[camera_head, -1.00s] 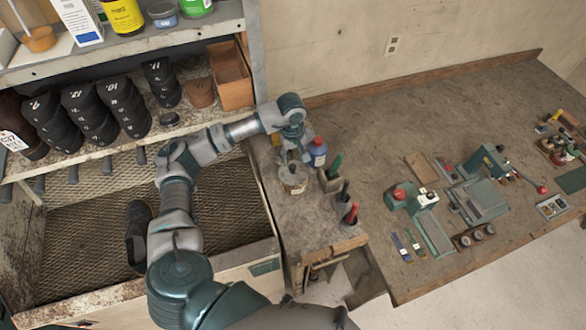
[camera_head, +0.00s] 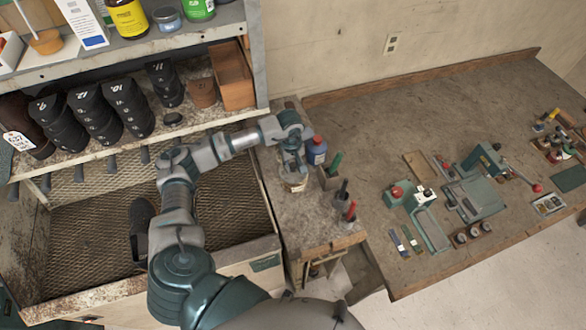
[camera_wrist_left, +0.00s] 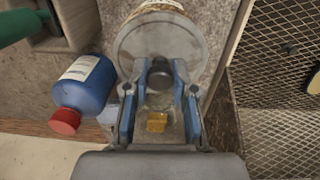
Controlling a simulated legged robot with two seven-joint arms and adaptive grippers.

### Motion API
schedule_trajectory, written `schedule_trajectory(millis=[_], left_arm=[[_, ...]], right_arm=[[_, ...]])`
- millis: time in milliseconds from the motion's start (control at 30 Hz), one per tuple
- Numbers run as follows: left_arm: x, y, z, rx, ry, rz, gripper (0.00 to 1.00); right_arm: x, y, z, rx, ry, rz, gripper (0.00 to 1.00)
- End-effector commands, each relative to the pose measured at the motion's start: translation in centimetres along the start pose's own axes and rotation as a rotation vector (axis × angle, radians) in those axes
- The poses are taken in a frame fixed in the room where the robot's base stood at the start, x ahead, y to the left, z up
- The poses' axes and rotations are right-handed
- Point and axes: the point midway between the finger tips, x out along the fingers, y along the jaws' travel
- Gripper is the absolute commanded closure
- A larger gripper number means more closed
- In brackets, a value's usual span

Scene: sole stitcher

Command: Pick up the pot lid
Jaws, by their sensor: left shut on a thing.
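The pot lid (camera_wrist_left: 135,38) is a round grey disc with a dark knob (camera_wrist_left: 159,73), seen in the left wrist view. It sits on the pot (camera_wrist_left: 163,5), whose rim shows past its far edge. My left gripper (camera_wrist_left: 160,82) has its two blue-sided fingers on either side of the knob and is shut on it. In the head view my left gripper (camera_head: 293,168) hides most of the lid, and the pale pot (camera_head: 295,186) shows just below it on the narrow bench section. My right gripper is not in view.
A blue bottle with a red cap (camera_wrist_left: 85,88) stands close beside the lid; it also shows in the head view (camera_head: 317,150). A holder with colored-handled tools (camera_head: 330,177) is to the right. A mesh-bottomed bin (camera_head: 90,230) lies left. The bench (camera_head: 365,120) has clear room behind.

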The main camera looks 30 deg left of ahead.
Motion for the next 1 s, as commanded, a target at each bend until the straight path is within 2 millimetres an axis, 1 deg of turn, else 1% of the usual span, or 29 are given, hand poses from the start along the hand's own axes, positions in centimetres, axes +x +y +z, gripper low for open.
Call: schedule_trajectory(millis=[267,433,567,767,1000], left_arm=[[-0.3,0.1,0.0,0.000,0.000,0.002,1.00],[-1.6,0.1,0.0,0.000,0.003,0.004,1.00],[-3.5,0.2,-0.1,0.000,0.004,0.004,1.00],[-3.7,-1.7,4.2,0.006,0.001,0.001,1.00],[-4.4,-4.4,10.2,0.006,0.002,0.001,1.00]], right_arm=[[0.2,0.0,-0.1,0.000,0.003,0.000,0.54],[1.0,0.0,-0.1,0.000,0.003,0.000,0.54],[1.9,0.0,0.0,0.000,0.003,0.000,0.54],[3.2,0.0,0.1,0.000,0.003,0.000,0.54],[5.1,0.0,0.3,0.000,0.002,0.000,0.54]])
